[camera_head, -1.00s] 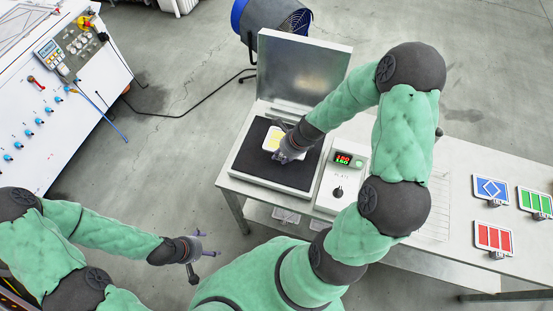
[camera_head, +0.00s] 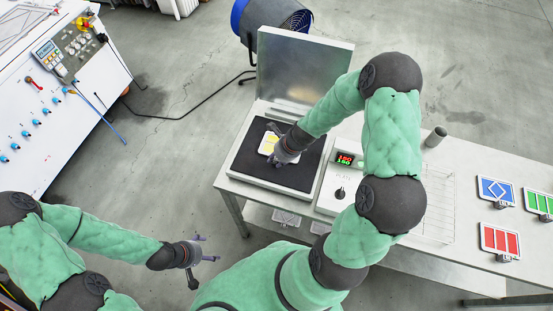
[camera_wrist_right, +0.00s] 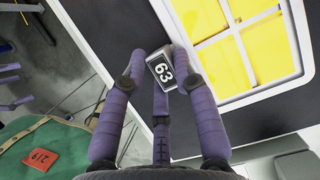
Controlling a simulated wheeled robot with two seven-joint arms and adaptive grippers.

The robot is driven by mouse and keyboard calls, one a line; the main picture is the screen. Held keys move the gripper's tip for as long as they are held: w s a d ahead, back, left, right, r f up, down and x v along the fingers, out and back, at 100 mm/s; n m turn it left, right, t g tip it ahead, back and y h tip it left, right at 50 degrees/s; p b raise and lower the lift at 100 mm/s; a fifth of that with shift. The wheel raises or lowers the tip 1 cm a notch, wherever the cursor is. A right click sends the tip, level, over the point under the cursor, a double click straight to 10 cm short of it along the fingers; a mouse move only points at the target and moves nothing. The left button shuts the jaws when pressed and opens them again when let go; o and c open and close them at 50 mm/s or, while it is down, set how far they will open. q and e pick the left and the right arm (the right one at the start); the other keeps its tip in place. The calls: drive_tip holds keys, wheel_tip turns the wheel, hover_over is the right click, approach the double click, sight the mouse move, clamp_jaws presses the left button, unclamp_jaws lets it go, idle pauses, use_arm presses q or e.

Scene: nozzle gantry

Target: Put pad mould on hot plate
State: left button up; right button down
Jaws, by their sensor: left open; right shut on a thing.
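The pad mould is a white frame with yellow panes (camera_head: 267,144); it also shows in the right wrist view (camera_wrist_right: 243,40). It is over the back part of the black hot plate (camera_head: 249,165); I cannot tell whether it touches the surface. My right gripper (camera_head: 278,143) is shut on the mould's small handle block, marked 63 (camera_wrist_right: 162,72). The gripper hides part of the mould in the head view. My left gripper (camera_head: 208,249) is open and empty, over the floor in front of the bench.
The hot plate's metal lid (camera_head: 302,68) stands open behind it. A control box with a red display (camera_head: 344,180) sits to its right. Blue (camera_head: 495,190), green (camera_head: 540,203) and red (camera_head: 500,240) moulds and a grey cylinder (camera_head: 435,137) are further right. A fan (camera_head: 272,20) stands behind.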

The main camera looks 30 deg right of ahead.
drive_tip(key=shift+f, duration=0.15)
drive_tip(key=c, duration=1)
unclamp_jaws()
drive_tip(key=shift+o, duration=0.2)
drive_tip(key=p+v, duration=0.5)
drive_tip(key=v, duration=0.7)
drive_tip(key=s+a+f+n+g, duration=0.1)
drive_tip(key=s+a+f+n, duration=0.2)
drive_tip(key=a+f+n, duration=0.2)
drive_tip(key=s+a+f+n+g, duration=0.1)
drive_tip(key=s+a+f+n, duration=0.3)
drive_tip(key=a+n, duration=0.4)
drive_tip(key=s+a+f+n+g+y, duration=0.1)
drive_tip(key=s+a+f+n, duration=0.2)
drive_tip(key=n, duration=0.9)
drive_tip(key=a+f, duration=0.3)
drive_tip(key=a, duration=0.1)
drive_tip(key=shift+s+a+f+n, duration=0.3)
drive_tip(key=shift+s, duration=0.05)
